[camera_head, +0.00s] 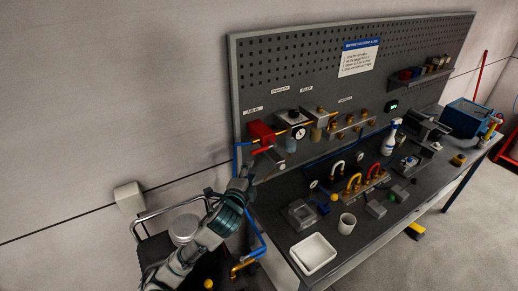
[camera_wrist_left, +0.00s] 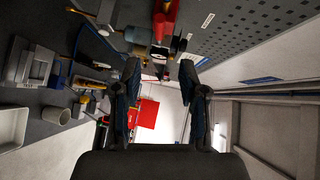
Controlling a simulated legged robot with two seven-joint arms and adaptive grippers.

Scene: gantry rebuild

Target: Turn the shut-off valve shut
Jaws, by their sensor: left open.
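The shut-off valve (camera_head: 261,133) is a red block on the left of the pegboard, with a red lever (camera_head: 262,150) sticking out below it. A red part, probably of the valve, shows at the top of the left wrist view (camera_wrist_left: 165,14). My left gripper (camera_head: 249,174) is below and slightly left of the lever, apart from it as far as I can tell. In the left wrist view its two fingers (camera_wrist_left: 160,82) are spread with nothing held between them. The arm hides part of the bench's left end. My right gripper is not in view.
A gauge (camera_head: 299,132) and brass fittings sit right of the valve on the pegboard (camera_head: 400,40). A blue pipe (camera_head: 258,232) runs down the bench's left end. A white tray (camera_head: 313,252), a cup (camera_head: 347,223) and a spray bottle (camera_head: 391,137) stand on the bench.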

